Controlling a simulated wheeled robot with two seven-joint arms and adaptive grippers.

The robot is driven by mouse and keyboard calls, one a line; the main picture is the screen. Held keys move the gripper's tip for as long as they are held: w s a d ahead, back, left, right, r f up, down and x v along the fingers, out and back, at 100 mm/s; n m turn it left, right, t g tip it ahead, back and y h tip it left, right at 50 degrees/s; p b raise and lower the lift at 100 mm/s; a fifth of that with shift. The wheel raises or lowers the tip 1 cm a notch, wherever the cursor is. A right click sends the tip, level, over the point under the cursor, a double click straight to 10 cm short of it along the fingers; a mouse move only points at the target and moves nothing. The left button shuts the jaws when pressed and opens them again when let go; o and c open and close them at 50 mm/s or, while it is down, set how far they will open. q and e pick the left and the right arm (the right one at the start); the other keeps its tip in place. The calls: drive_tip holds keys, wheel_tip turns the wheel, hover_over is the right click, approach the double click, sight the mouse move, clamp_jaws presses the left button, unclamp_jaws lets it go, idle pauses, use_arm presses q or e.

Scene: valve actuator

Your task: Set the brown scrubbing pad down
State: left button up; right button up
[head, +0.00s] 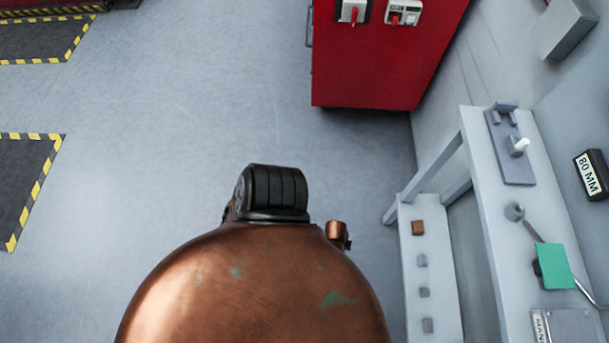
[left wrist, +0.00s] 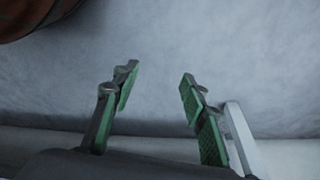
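A small brown block (head: 417,228), which looks like the brown scrubbing pad, rests at the far end of the low white shelf on the right of the head view. My left gripper (left wrist: 160,78) shows in the left wrist view, with its green-padded fingers wide apart and nothing between them. Pale grey floor lies beyond the fingers. No gripper shows in the head view, so I cannot tell how far the left one is from the block. My right gripper is out of sight.
Several small grey blocks (head: 424,292) line the low shelf (head: 409,265). Beside it, a higher white bench (head: 487,190) carries a grey fixture (head: 510,160) and a green square piece (head: 554,266). A red cabinet (head: 370,70) stands at the top. The floor (head: 170,130) at left is open.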

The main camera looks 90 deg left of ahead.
use_arm(q)
drive_tip(key=s+a+f+n+g, duration=0.1)
drive_tip(key=s+f, duration=0.2)
drive_tip(key=s, duration=0.7)
drive_tip(key=s+f+n+g+y, duration=0.1)
drive_tip(key=s+f+n, duration=0.1)
drive_tip(key=s, duration=0.8)
drive_tip(key=shift+s+a+f+g, duration=0.15)
drive_tip(key=shift+a+f+g, duration=0.2)
drive_tip(key=shift+f, duration=0.3)
